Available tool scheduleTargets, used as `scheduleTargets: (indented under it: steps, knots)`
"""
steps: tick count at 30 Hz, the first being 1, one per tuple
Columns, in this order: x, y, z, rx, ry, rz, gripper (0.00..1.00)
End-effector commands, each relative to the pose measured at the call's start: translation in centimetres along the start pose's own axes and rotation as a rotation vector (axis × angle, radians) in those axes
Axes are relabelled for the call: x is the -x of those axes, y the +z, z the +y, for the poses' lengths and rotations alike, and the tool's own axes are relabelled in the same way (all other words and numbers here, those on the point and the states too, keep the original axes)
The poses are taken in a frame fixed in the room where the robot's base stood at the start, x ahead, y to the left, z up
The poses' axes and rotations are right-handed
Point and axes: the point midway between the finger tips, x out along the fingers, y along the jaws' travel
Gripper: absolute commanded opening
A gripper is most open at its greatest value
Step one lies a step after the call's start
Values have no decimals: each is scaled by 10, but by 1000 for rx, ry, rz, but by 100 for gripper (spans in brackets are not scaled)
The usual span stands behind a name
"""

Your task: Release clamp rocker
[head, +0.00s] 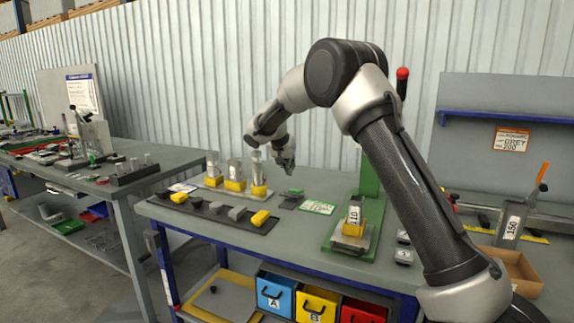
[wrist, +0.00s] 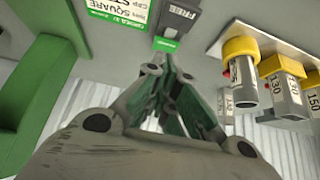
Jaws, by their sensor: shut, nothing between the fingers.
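My gripper (head: 286,162) is over the rear middle of the table in the head view, with its fingers closed and empty. In the wrist view its fingers (wrist: 170,92) come together just below a small dark grey block (wrist: 178,22) with a green end (wrist: 165,45). This looks like the rocker, but its lettering is only partly readable. In the head view the dark block (head: 291,202) and green piece (head: 295,191) lie on the table in front of my gripper. I cannot tell whether the fingertips touch it. A green press (head: 369,180) holds a block marked 110 (head: 354,217).
A green-and-white card (head: 318,207) lies beside the dark block. Several yellow-based metal pieces (head: 235,176) stand on a plate to the left. A dark strip (head: 205,213) with small blocks runs along the front edge. A cardboard tray (head: 516,269) is at right.

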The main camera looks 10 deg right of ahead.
Motion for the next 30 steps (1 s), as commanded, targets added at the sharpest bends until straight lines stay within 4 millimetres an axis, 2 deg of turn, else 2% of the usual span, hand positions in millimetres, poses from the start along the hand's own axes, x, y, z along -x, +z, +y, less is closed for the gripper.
scheduleTargets:
  steps: [1,6,12,18,27,30]
  knots:
    - [-12,1,0,1,3,-2,0]
    - [-48,0,0,1,2,-1,0]
    - [-69,20,0,2,1,-1,0]
    - [-77,28,0,0,0,-1,0]
    - [-77,29,0,0,0,0,0]
    - [-77,36,0,3,0,-1,0]
